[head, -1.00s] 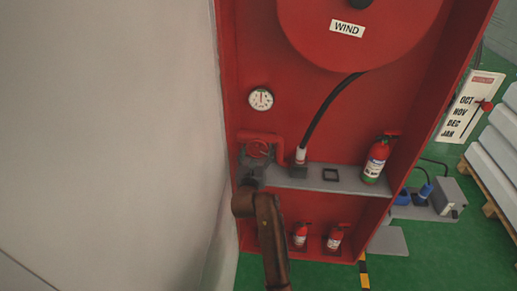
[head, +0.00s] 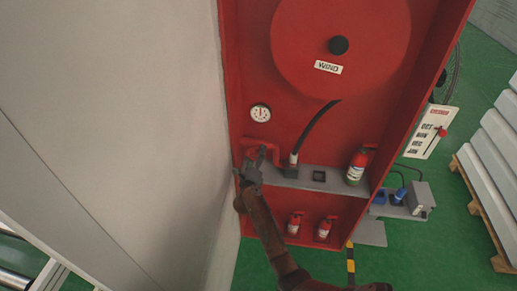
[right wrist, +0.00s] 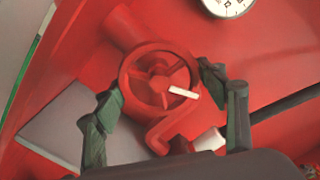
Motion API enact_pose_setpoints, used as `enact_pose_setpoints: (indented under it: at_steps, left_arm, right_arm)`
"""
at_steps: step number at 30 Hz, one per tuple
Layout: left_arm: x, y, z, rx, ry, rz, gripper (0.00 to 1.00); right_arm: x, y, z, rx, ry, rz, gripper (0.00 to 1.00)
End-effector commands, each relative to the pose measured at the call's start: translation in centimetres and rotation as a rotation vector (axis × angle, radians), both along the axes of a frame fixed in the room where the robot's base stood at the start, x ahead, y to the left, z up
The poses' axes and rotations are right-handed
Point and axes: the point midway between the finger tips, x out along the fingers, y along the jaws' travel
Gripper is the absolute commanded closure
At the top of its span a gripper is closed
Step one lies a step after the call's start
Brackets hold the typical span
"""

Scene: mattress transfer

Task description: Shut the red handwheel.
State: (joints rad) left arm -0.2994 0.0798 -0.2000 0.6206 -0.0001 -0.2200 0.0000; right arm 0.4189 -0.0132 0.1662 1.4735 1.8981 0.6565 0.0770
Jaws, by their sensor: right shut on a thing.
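The red handwheel (right wrist: 148,98) sits on a red pipe at the middle of the right wrist view, with a small white mark on its right side. In the head view the handwheel (head: 264,148) is at the cabinet's left side, below the gauge, partly hidden by my gripper. My right gripper (right wrist: 160,86) is shut on the handwheel, one dark finger on the left of the rim and one on the right. It also shows in the head view (head: 253,163). My left gripper is not in view.
The red cabinet holds a gauge (head: 261,113), a black hose (head: 312,128), a grey shelf (head: 335,182) and several extinguishers, one on the shelf (head: 357,165). A pale wall (head: 120,110) stands close on the left. Pallets with pale slabs (head: 490,165) are at right.

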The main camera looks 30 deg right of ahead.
Motion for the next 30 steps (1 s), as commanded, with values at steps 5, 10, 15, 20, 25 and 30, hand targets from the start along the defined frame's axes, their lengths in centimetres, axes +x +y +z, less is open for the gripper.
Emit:
enact_pose_setpoints:
  at_steps: [5, 10, 15, 20, 25, 30]
  left_arm:
    - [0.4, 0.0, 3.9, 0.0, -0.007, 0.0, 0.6]
    - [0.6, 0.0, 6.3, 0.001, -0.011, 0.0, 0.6]
    - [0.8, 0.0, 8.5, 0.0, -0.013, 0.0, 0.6]
    - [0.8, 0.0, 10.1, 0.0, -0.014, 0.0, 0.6]
    - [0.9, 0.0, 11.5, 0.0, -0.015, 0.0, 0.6]
    - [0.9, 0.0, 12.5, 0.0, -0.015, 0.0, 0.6]
  right_arm:
    - [0.0, 0.1, 0.8, -0.135, 0.103, 0.002, 0.59]
    - [0.0, 0.1, 0.8, -0.263, 0.199, 0.003, 0.59]
    - [0.1, 0.1, 0.7, -0.393, 0.297, 0.003, 0.59]
    - [0.1, 0.2, 0.7, -0.513, 0.388, 0.004, 0.59]
    - [0.1, 0.2, 0.6, -0.636, 0.481, 0.004, 0.59]
    - [0.1, 0.2, 0.6, -0.743, 0.56, 0.004, 0.59]
